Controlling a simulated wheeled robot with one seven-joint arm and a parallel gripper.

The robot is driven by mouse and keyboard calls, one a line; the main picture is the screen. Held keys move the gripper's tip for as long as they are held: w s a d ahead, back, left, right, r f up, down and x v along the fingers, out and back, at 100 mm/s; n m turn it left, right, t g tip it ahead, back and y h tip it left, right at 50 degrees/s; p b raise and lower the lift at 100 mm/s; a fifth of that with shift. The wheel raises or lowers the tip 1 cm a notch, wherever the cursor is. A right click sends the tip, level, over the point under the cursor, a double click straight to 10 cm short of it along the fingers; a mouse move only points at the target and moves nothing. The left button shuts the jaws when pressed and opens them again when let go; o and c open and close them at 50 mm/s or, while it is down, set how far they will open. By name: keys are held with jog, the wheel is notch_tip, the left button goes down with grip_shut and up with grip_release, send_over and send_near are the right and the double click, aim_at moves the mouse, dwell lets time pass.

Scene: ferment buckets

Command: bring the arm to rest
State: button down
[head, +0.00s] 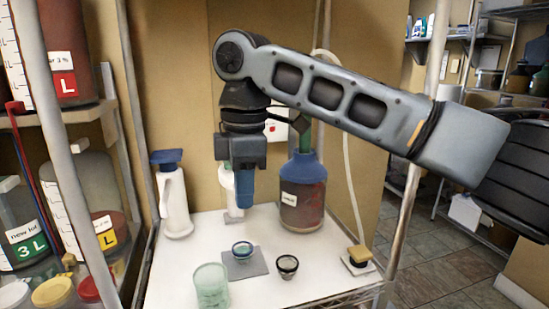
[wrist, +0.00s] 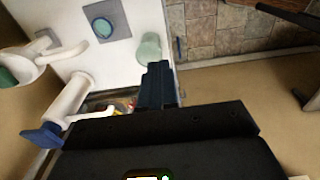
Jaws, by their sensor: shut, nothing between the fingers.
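My gripper (head: 245,192) hangs pointing down above the white table (head: 325,267) in the head view. Its blue fingers are shut together with nothing between them. They also show in the wrist view (wrist: 157,82). My grey arm (head: 325,92) reaches in from the right, with its elbow end high above the table. The fingertips are above the table top, apart from the objects on it.
A green cup (head: 211,286), a small blue-rimmed bowl (head: 243,250) on a grey square (head: 245,264), and a dark-rimmed cup (head: 287,266) stand on the table. Shelves with large containers (head: 66,50) are left.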

jog(key=s+a+f+m+t+y, duration=0.3)
jog(key=s+a+f+m+y, duration=0.25)
jog(key=f, duration=0.35)
jog(key=s+a+f+m+t+y, duration=0.2)
jog(key=s+a+f+m+y, duration=0.2)
jog(key=s+a+f+y, duration=0.45)
jog(key=s+d+f+m+t+h, duration=0.3)
jog(key=s+d+f+m, duration=0.15)
jog(key=d, duration=0.35)
jog(key=s+d+f+m+t+h+b, duration=0.1)
jog(key=s+d+f+m+t+h, duration=0.2)
jog(key=s+d, duration=0.35)
jog(key=s+d+f+m+t+h, duration=0.3)
jog(key=s+d+m, duration=0.1)
jog(key=d, duration=0.6)
jog(key=s+d+r+h, duration=0.2)
jog(key=s+d+r, duration=0.2)
jog(key=s+d, duration=0.4)
jog(key=s+d+r+h, duration=0.3)
jog(key=s+d+r, duration=0.1)
jog(key=s+d, duration=0.4)
jog(key=shift+s+t, duration=0.4)
jog(key=shift+s, duration=0.2)
